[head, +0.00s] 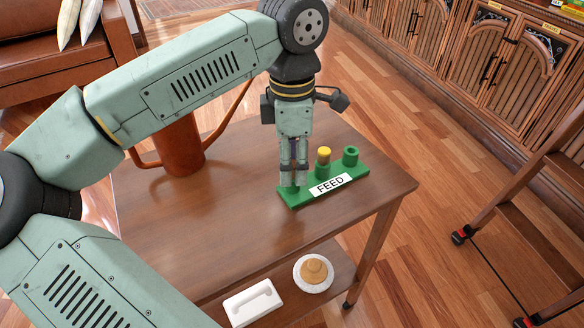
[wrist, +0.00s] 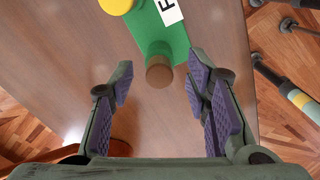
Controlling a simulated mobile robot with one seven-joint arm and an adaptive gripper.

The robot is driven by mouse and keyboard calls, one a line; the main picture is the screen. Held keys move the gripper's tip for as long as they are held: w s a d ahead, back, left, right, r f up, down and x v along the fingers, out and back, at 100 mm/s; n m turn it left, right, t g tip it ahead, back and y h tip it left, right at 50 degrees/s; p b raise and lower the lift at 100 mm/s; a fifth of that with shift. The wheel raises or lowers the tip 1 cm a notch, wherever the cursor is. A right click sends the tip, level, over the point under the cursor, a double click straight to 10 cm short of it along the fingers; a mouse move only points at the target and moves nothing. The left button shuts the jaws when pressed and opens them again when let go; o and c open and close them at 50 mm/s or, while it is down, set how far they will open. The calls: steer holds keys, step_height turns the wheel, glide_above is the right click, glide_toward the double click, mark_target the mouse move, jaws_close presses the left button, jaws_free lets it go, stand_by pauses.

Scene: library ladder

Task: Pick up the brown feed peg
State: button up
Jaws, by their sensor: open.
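A green stand with a white FEED label (head: 329,186) lies on the wooden trolley top; its near end shows in the wrist view (wrist: 165,30). The brown peg (wrist: 158,72) stands at that end, its round top facing the wrist camera. My gripper (wrist: 160,84) is open, pointing down, with one finger on each side of the brown peg and visible gaps to both. In the head view my gripper (head: 293,180) covers the left end of the stand and hides the brown peg.
A yellow-topped peg (head: 323,155) stands in the middle of the stand; a green holder (head: 350,156) is at the right end. A brown watering can (head: 180,148) is behind on the trolley. The lower shelf bears a white block (head: 252,303) and a round item (head: 313,272). A ladder (head: 530,225) stands right.

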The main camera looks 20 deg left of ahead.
steer(key=shift+f, duration=0.65)
steer(key=shift+c, duration=0.5)
steer(key=c, duration=0.8)
steer(key=shift+o, duration=0.2)
